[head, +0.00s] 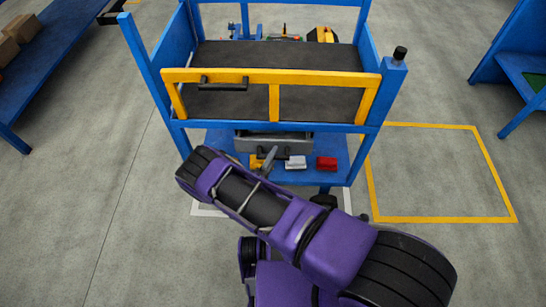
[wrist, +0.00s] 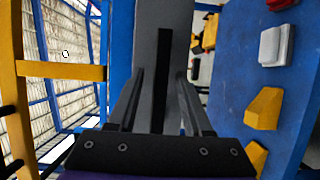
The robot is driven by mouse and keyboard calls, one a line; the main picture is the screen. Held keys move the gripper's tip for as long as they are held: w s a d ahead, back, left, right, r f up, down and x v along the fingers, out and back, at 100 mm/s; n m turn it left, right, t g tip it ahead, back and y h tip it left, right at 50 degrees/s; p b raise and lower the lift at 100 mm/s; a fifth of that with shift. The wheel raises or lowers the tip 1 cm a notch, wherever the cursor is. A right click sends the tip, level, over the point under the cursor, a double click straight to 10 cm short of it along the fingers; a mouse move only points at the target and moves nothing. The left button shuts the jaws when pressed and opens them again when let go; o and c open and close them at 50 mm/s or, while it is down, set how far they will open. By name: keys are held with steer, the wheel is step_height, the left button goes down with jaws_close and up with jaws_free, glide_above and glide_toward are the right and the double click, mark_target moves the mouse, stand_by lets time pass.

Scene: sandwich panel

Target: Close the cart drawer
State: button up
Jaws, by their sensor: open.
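The blue cart (head: 366,152) stands in front of me. Its grey drawer (head: 297,142) sits under the upper deck, and a strip of its top shows behind the front edge; how far out it stands is hard to tell. In the wrist view the grey drawer front (wrist: 150,20) fills the upper middle, with a long black handle bar (wrist: 164,50) on it. My gripper (wrist: 160,78) is open, its two fingers spread on either side of the bar. Whether they touch the drawer is unclear. In the head view my arm hides most of the gripper.
A yellow-framed gate (head: 275,77) with a black handle fronts the upper deck. The lower blue shelf holds a red block (head: 326,163), a white block (head: 295,162) and yellow pieces (wrist: 263,108). Blue benches stand left (head: 50,50) and right. A yellow-outlined floor area (head: 440,175) is empty.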

jaws_close()
stand_by(1.4)
